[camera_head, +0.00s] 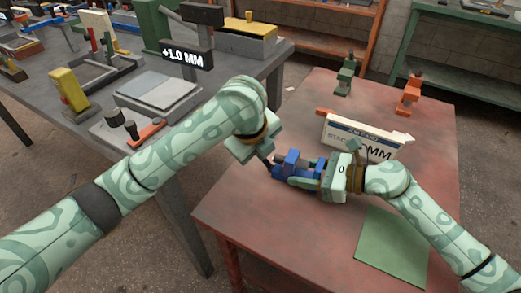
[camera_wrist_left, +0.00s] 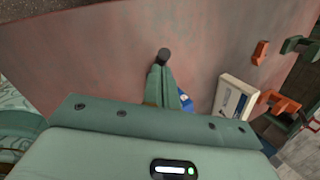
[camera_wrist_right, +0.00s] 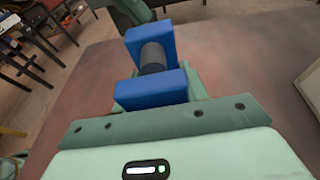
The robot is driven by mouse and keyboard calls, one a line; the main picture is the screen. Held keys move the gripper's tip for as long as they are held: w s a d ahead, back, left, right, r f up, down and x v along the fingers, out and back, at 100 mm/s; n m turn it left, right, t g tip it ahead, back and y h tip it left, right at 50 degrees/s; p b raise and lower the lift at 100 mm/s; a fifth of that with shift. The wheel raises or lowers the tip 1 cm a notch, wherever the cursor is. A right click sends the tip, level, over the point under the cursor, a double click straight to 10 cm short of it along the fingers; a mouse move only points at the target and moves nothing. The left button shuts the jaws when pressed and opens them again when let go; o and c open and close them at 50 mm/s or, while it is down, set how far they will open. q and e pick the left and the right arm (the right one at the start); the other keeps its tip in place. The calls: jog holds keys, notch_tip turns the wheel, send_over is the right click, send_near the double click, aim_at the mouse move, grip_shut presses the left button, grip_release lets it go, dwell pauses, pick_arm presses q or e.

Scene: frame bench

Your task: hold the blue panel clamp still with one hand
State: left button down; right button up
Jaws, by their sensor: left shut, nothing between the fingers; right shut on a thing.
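The blue panel clamp (camera_head: 291,160) is over the red table, in my right gripper (camera_head: 312,176), which is shut on it from the right. The right wrist view shows two blue blocks of the clamp (camera_wrist_right: 150,90) with a dark grey cylinder (camera_wrist_right: 153,57) between them. My left gripper (camera_head: 266,160) is shut and empty at the clamp's left end. In the left wrist view a dark round tip (camera_wrist_left: 164,54) shows at its closed fingers (camera_wrist_left: 164,80); I cannot tell whether they touch the clamp. Only a bit of blue (camera_wrist_left: 185,97) shows there, behind the fingers.
A white sign block (camera_head: 352,138) stands behind the clamp on the red table (camera_head: 240,205). Orange and green clamps (camera_head: 409,95) stand farther back. A green mat (camera_head: 392,247) lies at the front right. A grey bench (camera_head: 188,125) with tools is at the left.

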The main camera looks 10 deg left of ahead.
pick_arm(q)
jog(key=shift+a+f, duration=0.1)
pick_arm(e)
jog(key=shift+f, duration=0.1)
pick_arm(q)
jog(key=shift+w+a+f+g+h, duration=0.15)
jog(key=shift+a+h, duration=0.2)
jog(key=shift+h, duration=0.2)
jog(key=shift+w+a+f+g+h, duration=0.15)
jog(key=shift+a+h, duration=0.2)
jog(key=shift+h, duration=0.2)
jog(key=a+h, duration=0.1)
jog(key=f+n+h, duration=0.1)
jog(key=h, duration=0.1)
jog(key=shift+w+a+f+g, duration=0.15)
jog(key=shift+w+a+g, duration=0.05)
jog(key=shift+a+g, duration=0.2)
jog(key=shift+w+a+f, duration=0.15)
jog(key=shift+a+f, duration=0.15)
jog(key=shift+f, duration=0.15)
jog(key=shift+d, duration=0.15)
jog(key=shift+s+d+r, duration=0.25)
jog(key=shift+d, duration=0.4)
